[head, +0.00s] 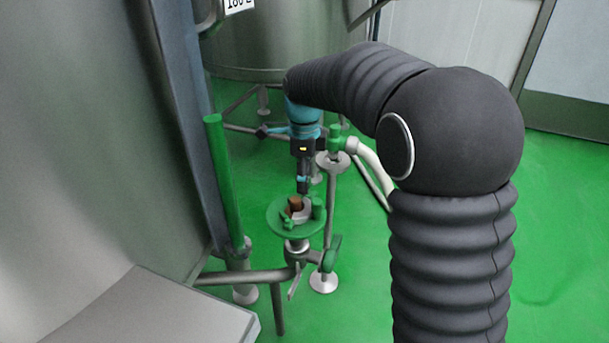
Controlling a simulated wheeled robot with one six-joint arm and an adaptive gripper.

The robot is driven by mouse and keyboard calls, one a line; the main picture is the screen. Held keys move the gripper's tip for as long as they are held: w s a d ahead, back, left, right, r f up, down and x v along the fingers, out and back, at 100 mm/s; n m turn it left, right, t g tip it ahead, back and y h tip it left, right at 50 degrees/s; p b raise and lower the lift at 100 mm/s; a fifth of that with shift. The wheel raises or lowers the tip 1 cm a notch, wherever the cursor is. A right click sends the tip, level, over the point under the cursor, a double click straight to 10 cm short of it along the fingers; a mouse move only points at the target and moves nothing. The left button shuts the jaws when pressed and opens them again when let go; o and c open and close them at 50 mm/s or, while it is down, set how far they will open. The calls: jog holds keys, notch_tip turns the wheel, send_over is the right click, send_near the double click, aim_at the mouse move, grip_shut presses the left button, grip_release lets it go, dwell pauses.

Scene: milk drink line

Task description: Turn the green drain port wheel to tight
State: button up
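The green drain port wheel (276,217) lies roughly flat on top of an upright metal pipe fitting, left of the picture's middle. A brown piece and a pale curved part show at its centre, and a green upright knob stands on its right side. My gripper (302,188) points down from the arm and its tip is just above the wheel's centre. I cannot tell whether the tip touches the wheel. The fingers are small and seen edge-on, so their opening does not show.
A smaller green valve handle (331,255) sits below right of the wheel. A green-topped fitting (336,138) with a white hose (372,162) stands behind. A tall green post (224,180) and a large tank wall (90,130) are at left. Green floor (560,230) is clear at right.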

jog(key=shift+r, duration=0.15)
notch_tip(320, 180, up, 12)
dwell(0.5)
